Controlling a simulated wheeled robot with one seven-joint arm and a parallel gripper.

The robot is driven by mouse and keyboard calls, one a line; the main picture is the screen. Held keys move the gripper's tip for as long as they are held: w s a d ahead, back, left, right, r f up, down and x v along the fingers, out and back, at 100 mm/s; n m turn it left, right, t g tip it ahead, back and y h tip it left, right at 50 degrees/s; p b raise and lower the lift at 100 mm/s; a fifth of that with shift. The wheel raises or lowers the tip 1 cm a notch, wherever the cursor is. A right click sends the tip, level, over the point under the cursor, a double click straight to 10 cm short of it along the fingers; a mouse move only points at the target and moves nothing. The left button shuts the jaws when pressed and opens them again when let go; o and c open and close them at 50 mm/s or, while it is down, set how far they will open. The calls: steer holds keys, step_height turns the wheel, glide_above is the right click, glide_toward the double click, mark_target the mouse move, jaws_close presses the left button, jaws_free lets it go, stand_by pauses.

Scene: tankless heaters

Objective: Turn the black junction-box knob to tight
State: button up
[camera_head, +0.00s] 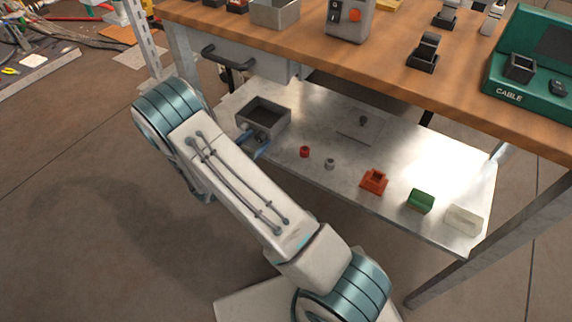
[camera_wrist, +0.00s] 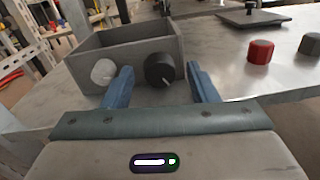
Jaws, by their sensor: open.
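The grey open-topped junction box (camera_wrist: 122,48) stands on the metal lower shelf under the workbench. It also shows in the head view (camera_head: 277,122), partly behind my arm. On its front face are a black knob (camera_wrist: 160,71) with a pale pointer line, and a light grey knob (camera_wrist: 103,72) to its left. My gripper (camera_wrist: 160,80) is open, with one blue finger on each side of the black knob. The left finger is between the two knobs. I cannot tell whether either finger touches the black knob. In the head view my gripper (camera_head: 260,148) is mostly hidden by my arm.
On the shelf (camera_head: 330,185) to the right are a red cap (camera_head: 304,152), a grey cap (camera_head: 329,164), a plate with a knob (camera_head: 361,126), an orange block (camera_head: 374,181), a green block (camera_head: 420,200) and a white block (camera_head: 464,220). The wooden bench top (camera_head: 390,70) overhangs the shelf.

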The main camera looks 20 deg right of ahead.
steer(key=shift+n, duration=1)
steer(key=p+v, duration=0.3)
steer(key=v, duration=1)
steer(key=s+d+r+m+g, duration=0.5)
steer(key=d+r+m+g, duration=0.3)
steer(key=m, duration=0.1)
steer(key=s+d+r+m+g+y+b, duration=0.2)
steer(key=s+d+r+m+y, duration=0.1)
steer(key=s+r+m+y, duration=0.6)
steer(key=shift+s+d+m+y, duration=0.2)
steer(key=shift+s+m+y, duration=1.9)
steer(key=shift+s+m, duration=0.45)
steer(key=shift+r, duration=0.15)
steer(key=shift+c, duration=0.3)
